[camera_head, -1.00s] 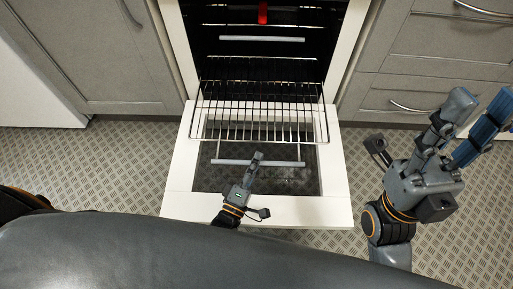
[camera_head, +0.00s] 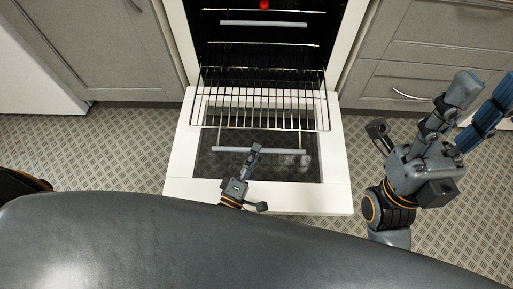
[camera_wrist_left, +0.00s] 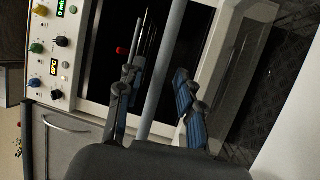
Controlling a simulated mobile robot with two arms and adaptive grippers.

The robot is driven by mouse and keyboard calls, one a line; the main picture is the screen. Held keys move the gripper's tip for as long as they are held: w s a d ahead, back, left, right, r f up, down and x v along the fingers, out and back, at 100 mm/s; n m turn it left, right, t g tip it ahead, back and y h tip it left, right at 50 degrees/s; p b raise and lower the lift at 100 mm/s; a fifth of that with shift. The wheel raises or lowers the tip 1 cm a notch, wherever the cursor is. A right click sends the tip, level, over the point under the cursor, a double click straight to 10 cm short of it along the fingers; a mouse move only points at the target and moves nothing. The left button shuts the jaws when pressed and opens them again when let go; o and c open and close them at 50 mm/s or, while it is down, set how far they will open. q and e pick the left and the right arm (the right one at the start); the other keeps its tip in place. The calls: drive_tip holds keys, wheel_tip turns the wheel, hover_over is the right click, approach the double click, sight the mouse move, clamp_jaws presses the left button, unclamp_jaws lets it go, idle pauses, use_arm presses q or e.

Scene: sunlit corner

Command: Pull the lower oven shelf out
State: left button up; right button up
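A wire shelf (camera_head: 262,107) sticks out of the oven above the lowered door (camera_head: 190,180). A light horizontal bar (camera_head: 280,151) shows over the door glass, in front of the shelf's edge. My left gripper (camera_head: 254,151) is at this bar. In the left wrist view, the bar (camera_wrist_left: 165,70) runs between the left gripper's two fingers (camera_wrist_left: 158,95), with gaps on both sides. I cannot tell what the bar is fixed to. My right gripper (camera_head: 472,100) is open and empty at the right, away from the oven.
Grey cabinets (camera_head: 90,50) stand left of the oven, and drawers with handles (camera_head: 420,85) stand at the right, behind my right gripper. A red thing (camera_wrist_left: 120,50) is inside the oven. Knobs (camera_wrist_left: 60,41) show in the left wrist view. Patterned floor is free on both sides of the door.

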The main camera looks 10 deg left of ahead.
use_arm(q)
drive_tip(key=v, duration=0.5)
drive_tip(key=shift+s+a, duration=0.1)
drive_tip(key=shift+s, duration=0.3)
